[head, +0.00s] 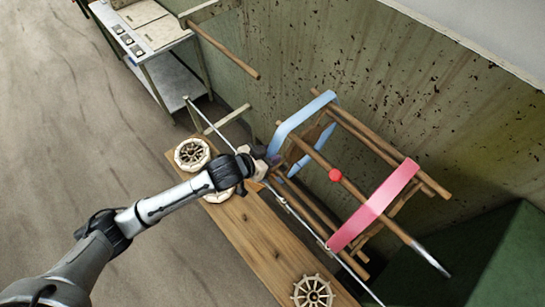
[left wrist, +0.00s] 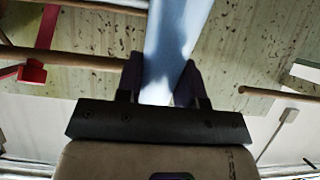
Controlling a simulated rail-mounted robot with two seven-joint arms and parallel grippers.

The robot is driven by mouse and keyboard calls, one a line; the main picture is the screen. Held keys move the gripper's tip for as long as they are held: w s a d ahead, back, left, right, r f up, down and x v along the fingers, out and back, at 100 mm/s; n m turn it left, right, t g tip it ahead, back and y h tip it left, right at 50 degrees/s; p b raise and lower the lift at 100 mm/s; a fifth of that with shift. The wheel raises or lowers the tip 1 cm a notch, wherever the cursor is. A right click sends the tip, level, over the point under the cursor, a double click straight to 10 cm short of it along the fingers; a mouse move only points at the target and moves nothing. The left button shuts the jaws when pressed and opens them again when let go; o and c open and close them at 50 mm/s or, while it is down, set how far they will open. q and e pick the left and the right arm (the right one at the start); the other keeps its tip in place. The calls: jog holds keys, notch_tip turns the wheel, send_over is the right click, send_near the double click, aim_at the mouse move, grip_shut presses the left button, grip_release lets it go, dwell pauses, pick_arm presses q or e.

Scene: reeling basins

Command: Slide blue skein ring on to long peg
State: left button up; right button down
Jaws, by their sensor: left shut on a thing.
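The blue skein ring (head: 292,122) is a wide pale-blue band at the left end of the wooden reel (head: 365,143). It appears to be still around the ends of the reel's rods, but part of it is hidden. My left gripper (head: 271,157) is shut on the ring's near side. In the left wrist view the blue band (left wrist: 168,42) runs up between the two dark fingers (left wrist: 160,88). A long brown peg (head: 225,50) sticks out from a wall-side support at upper left, apart from the ring. My right gripper is not in view.
A pink ring (head: 375,205) hangs around the reel's right part, near a red knob (head: 335,175). A wooden bench (head: 245,228) with spoked wheels (head: 313,292) runs below. A thin metal rod (head: 215,122) passes close to my gripper. A metal table (head: 155,50) stands at upper left.

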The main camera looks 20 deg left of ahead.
pick_arm(q)
jog(key=shift+w+a, duration=0.35)
jog(key=shift+a, duration=0.3)
jog(key=shift+w+a+p, duration=0.25)
jog(key=shift+w+a, duration=0.15)
jog(key=shift+a, duration=0.4)
jog(key=shift+w+a+p, duration=0.25)
jog(key=shift+w+a, duration=0.1)
jog(key=shift+a, duration=0.4)
jog(key=shift+w+a, duration=0.4)
jog(key=shift+a, duration=0.4)
jog(key=shift+w+a, duration=0.4)
jog(key=shift+a, duration=0.35)
